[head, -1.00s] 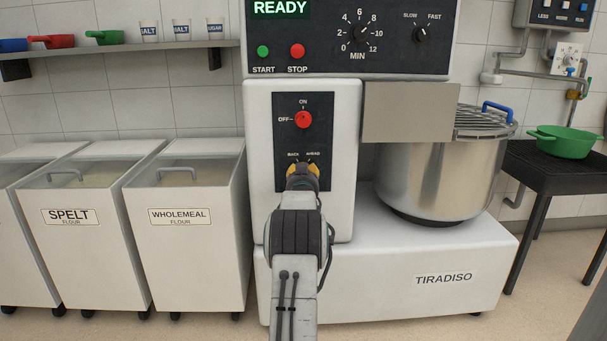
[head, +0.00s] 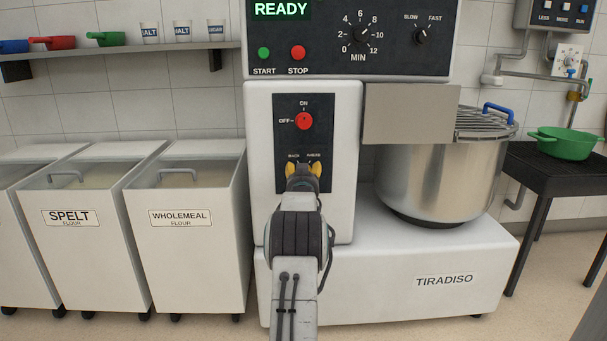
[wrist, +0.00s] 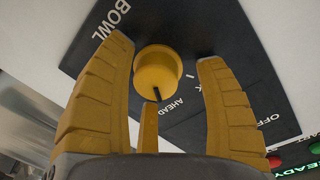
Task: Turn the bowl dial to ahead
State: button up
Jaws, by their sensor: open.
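The bowl dial is a round yellow knob (wrist: 157,70) on a dark panel marked BOWL, seen in the wrist view. A black mark on its rim points to the side with the AHEAD lettering (wrist: 174,109). My gripper (wrist: 165,58) is open, with one yellow finger on each side of the dial. Gaps show between the fingers and the knob. In the head view my gripper (head: 303,168) is in front of the lower panel, just under the BACK and AHEAD labels, and hides the dial.
A red ON/OFF knob (head: 304,121) sits above on the same panel (head: 289,143). A grey guard (head: 410,113) and a steel bowl (head: 430,180) are to the right. Flour bins (head: 195,255) stand close on the left. The display (head: 281,9) reads READY.

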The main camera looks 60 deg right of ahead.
jog(key=v, duration=1.2)
dwell(0.4)
dwell(0.6)
